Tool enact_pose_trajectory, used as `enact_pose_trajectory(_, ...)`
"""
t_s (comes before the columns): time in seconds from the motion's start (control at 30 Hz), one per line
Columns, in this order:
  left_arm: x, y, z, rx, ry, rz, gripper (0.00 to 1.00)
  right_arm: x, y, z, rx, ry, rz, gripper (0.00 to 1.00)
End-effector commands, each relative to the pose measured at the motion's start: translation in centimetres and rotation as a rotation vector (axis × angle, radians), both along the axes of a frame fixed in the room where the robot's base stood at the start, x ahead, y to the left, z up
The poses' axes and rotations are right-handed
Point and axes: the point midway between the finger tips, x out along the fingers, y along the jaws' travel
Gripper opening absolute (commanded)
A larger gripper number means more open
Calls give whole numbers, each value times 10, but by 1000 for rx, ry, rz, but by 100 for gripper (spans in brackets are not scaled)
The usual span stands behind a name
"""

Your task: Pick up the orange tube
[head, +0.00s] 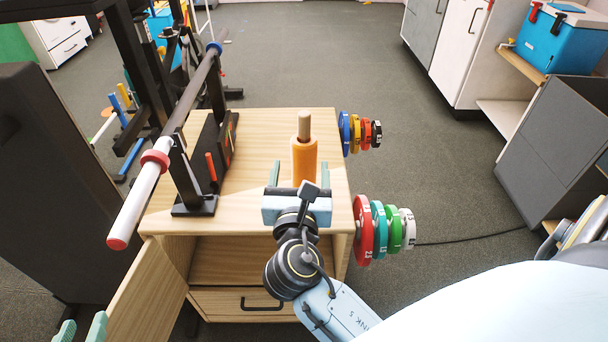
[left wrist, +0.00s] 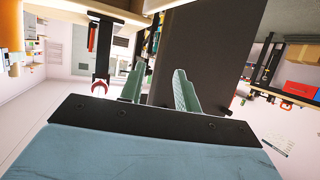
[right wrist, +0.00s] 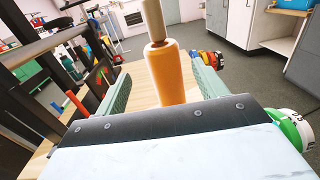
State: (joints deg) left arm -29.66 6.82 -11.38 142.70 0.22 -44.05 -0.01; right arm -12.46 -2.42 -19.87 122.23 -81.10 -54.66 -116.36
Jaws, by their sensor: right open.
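The orange tube (head: 304,160) stands upright on the wooden cabinet top, with a tan wooden peg (head: 304,125) sticking out of its top. My right gripper (head: 299,174) is open just in front of the tube, its fingers pointing toward it. In the right wrist view the tube (right wrist: 170,75) is centred between the two green fingers, with gaps on both sides. Its lower end is hidden behind the gripper body there. My left gripper (head: 82,330) is at the lower left corner of the head view, apart from the cabinet. In the left wrist view its fingers (left wrist: 158,88) are apart and empty.
The wooden cabinet (head: 260,130) has an open door (head: 148,300) at its front left. A barbell (head: 170,140) on a black rack stands left of the tube. Coloured weight plates (head: 364,228) hang on the cabinet's right side. A cooler (head: 563,40) sits at the upper right.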

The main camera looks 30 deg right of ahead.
Motion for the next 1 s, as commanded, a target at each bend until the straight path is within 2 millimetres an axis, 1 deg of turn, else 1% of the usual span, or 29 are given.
enact_pose_trajectory(0.1, 7, -6, 16, -32, -115, -10, 33, 16, -12, -1, 0, -4, -1, 71)
enact_pose_trajectory(0.3, 13, -12, 40, -72, -254, -20, 33, 33, -23, -1, 2, -3, 1, 71)
enact_pose_trajectory(0.57, 15, -15, 54, -96, -333, -26, 33, 40, -29, -1, 2, -1, 1, 71)
enact_pose_trajectory(0.77, 14, -21, 82, -147, -502, -36, 33, 49, -37, -2, 2, -3, 1, 71)
enact_pose_trajectory(1.0, 4, -24, 118, -219, -726, -50, 33, 61, -48, -3, 3, -3, 1, 71)
